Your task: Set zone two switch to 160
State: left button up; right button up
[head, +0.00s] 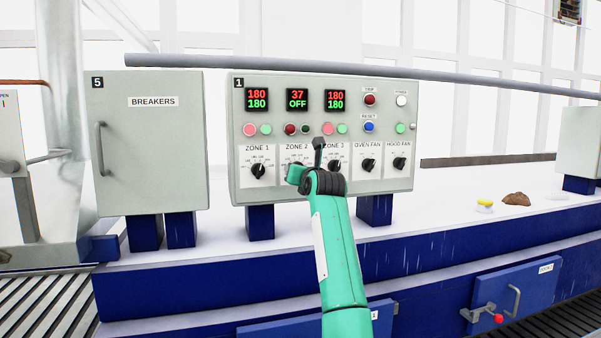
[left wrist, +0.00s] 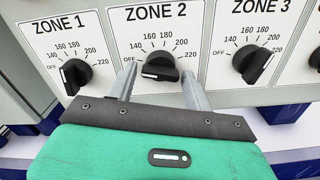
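The zone two switch (left wrist: 160,66) is a black rotary knob with a white pointer mark, on a white plate with a scale from OFF through 140, 160 and 180 to 220. Its mark lies toward OFF on the left. In the head view, the ZONE 2 display (head: 297,99) reads 37 over OFF. My left gripper (left wrist: 161,80) is open, with one grey finger on each side of the knob. I cannot tell whether the fingers touch it. In the head view, my left arm and hand cover most of this knob. My right gripper is not in view.
The ZONE 1 knob (head: 258,170) and ZONE 3 knob (head: 333,168) flank it closely. The OVEN FAN knob (head: 368,165) and HOOD FAN knob (head: 399,163) are farther right. A breaker cabinet (head: 152,150) stands left. A grey pipe (head: 470,87) runs above the panel.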

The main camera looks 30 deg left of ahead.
pick_arm(q)
jog(key=c, duration=0.7)
jog(key=shift+s+a+r+m+b, duration=0.1)
jog(key=shift+m+b, duration=0.85)
jog(key=shift+m, duration=1.95)
jog(key=shift+r+m+b, duration=0.1)
jog(key=shift+m+b, duration=0.8)
jog(key=shift+m, duration=2)
jog(key=o, duration=1)
